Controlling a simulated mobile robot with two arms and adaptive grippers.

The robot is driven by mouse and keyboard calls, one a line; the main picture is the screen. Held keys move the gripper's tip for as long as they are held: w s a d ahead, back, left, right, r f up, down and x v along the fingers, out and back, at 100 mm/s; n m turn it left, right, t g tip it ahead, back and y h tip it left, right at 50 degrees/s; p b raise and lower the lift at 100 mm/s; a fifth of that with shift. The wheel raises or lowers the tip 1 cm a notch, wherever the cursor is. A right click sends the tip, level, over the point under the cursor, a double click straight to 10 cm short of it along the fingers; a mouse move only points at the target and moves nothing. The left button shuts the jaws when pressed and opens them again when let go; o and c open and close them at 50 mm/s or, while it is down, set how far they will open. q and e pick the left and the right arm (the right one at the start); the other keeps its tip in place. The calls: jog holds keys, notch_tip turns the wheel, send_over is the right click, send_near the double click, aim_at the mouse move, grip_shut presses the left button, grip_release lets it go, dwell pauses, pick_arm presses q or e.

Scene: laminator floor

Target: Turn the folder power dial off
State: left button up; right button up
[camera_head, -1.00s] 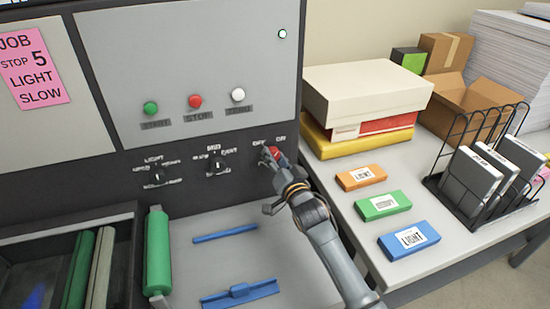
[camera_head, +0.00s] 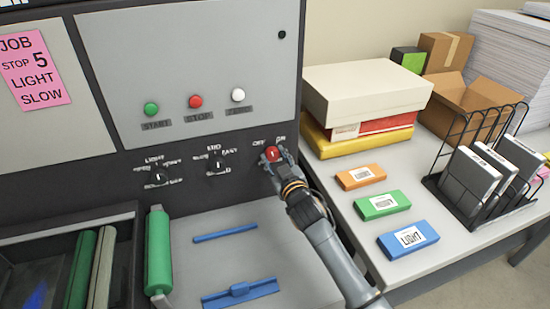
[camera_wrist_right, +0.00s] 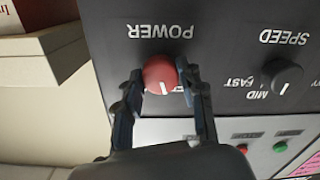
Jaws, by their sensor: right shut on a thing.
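The red power dial (camera_head: 271,153) sits at the right end of the dark control strip, below the OFF and ON labels. In the right wrist view the dial (camera_wrist_right: 159,73) shows upside down beside the POWER label, with a white mark on its face. My right gripper (camera_head: 273,160) is shut on the dial, with one finger on each side of it, as the right wrist view (camera_wrist_right: 160,78) also shows. The fingers partly hide the lettering by the dial. The small indicator lamp (camera_head: 282,35) at the panel's upper right is dark. My left gripper is not in view.
Two black dials (camera_head: 218,168) sit left of the power dial. Green, red and white buttons (camera_head: 195,102) are above. A green roller (camera_head: 158,250) and blue bars (camera_head: 225,233) lie below. Boxes (camera_head: 365,95) and labelled blocks (camera_head: 380,205) are on the right table.

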jog(key=n, duration=0.5)
dwell(0.7)
jog(key=o, duration=1.2)
jog(key=v, duration=1.2)
jog(key=shift+s+a, duration=0.1)
